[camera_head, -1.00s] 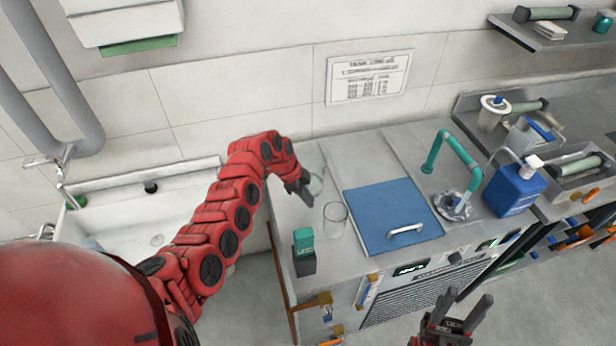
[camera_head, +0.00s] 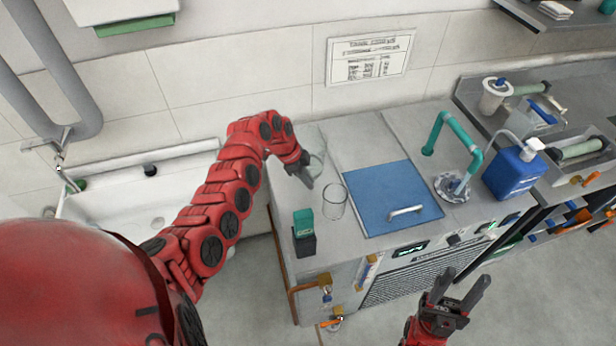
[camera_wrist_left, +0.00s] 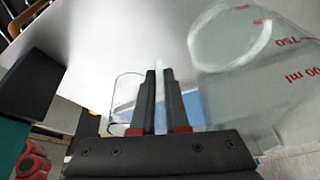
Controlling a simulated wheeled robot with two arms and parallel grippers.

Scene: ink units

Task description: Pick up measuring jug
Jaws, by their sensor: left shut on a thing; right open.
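The measuring jug is clear, with red "750" and "ml" marks. It fills the right of the left wrist view (camera_wrist_left: 240,70) and shows faintly against the grey counter in the head view (camera_head: 318,160). Whether the jug touches the counter is unclear. My right gripper (camera_head: 460,295) is open and empty, low in front of the counter.
A clear glass beaker (camera_head: 334,203) stands close to the left gripper, before a blue lid (camera_head: 390,195). A green-topped dark block (camera_head: 304,232) is at the counter's front left. A teal tap (camera_head: 455,140) and blue bottle (camera_head: 515,172) stand right. A sink (camera_head: 125,210) is left.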

